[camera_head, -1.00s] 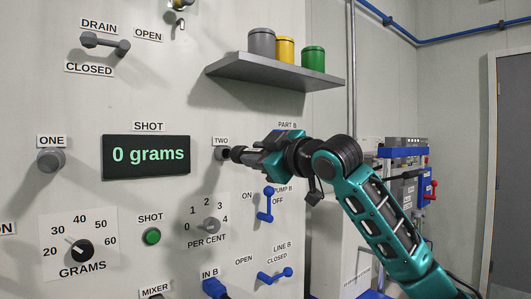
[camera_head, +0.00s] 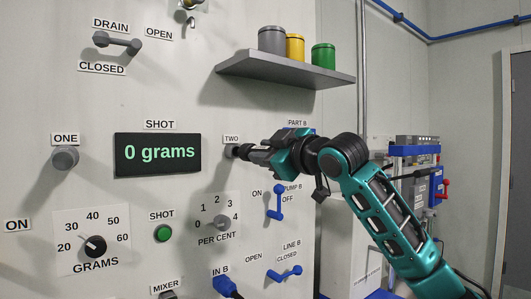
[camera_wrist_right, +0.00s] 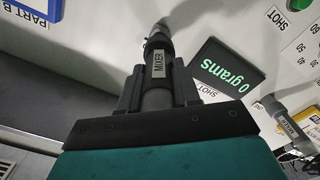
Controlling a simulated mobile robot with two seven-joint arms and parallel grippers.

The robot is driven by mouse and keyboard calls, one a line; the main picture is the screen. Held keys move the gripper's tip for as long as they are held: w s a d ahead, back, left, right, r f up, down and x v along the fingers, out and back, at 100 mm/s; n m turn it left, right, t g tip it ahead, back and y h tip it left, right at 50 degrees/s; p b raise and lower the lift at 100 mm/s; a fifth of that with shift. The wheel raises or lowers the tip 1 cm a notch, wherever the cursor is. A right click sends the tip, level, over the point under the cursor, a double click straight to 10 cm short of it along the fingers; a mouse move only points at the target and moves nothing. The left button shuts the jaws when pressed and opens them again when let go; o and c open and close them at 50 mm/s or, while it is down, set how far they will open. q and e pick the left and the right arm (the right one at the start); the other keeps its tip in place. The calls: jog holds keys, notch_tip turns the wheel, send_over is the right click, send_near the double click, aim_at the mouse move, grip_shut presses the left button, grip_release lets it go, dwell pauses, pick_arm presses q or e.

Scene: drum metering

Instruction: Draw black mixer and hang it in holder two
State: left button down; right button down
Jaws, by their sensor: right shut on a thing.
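My right gripper (camera_head: 258,153) is shut on the black mixer (camera_wrist_right: 157,72), whose body carries a MIXER label. In the wrist view, the mixer stands between the two fingers and points away toward the panel. In the head view, its far end is at the grey holder two (camera_head: 233,151), just below the TWO label (camera_head: 231,139). I cannot tell whether the mixer is seated in the holder or only lined up in front of it. My left gripper is in neither view.
The shot display (camera_head: 157,154) reads 0 grams, left of holder two. A grey fitting (camera_head: 65,157) is at ONE. A shelf (camera_head: 285,71) with canisters juts out above my right arm. The blue pump B handle (camera_head: 279,203) is below the gripper.

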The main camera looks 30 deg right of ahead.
jog(key=shift+w, duration=0.9)
dwell(0.5)
jog(key=shift+w+a, duration=0.15)
jog(key=shift+w, duration=0.95)
jog(key=c, duration=0.7)
grip_release()
jog(key=shift+c, duration=0.2)
jog(key=s+d+b, duration=0.1)
jog(key=s+b, duration=0.2)
jog(key=s, duration=0.9)
jog(key=shift+s, duration=0.4)
